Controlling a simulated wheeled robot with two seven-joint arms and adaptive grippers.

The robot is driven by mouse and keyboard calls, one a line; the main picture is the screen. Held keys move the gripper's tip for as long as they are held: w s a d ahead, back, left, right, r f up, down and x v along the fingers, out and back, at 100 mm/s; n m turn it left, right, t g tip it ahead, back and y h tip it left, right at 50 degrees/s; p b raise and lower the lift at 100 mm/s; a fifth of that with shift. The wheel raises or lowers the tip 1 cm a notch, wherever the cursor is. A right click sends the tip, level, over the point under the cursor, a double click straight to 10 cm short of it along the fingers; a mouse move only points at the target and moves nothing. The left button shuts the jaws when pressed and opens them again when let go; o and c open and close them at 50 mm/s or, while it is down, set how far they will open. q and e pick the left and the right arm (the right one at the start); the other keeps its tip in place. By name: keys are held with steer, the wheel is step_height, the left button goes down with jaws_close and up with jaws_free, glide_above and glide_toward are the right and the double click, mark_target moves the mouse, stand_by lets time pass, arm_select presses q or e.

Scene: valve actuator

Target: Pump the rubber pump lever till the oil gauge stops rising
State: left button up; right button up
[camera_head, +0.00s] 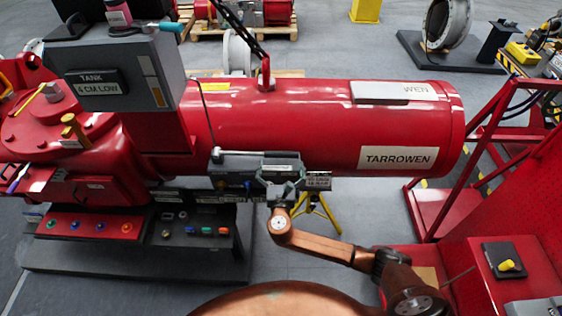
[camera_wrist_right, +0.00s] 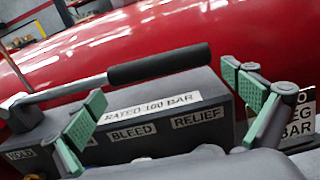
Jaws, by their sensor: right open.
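In the head view the pump box (camera_head: 233,166) sits against the red cylinder's lower side. My right gripper (camera_head: 285,188) is at its right part. In the wrist view its green-padded fingers (camera_wrist_right: 168,88) are spread wide and empty, with the grip beyond and between them, apparently untouched. A grey cabinet sign (camera_head: 98,82) reads "TANK 4 CM LOW". My left gripper is out of view.
The large red cylinder (camera_head: 320,125) marked "TARROWEN" runs behind the pump box. A dark button panel (camera_head: 190,232) stands at lower left. A red frame (camera_head: 480,170) and a red panel with a yellow knob (camera_head: 508,265) are at right. Grey floor shows below the cylinder.

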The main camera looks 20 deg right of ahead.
steer(key=shift+w+d, duration=0.2)
steer(key=shift+w, duration=0.35)
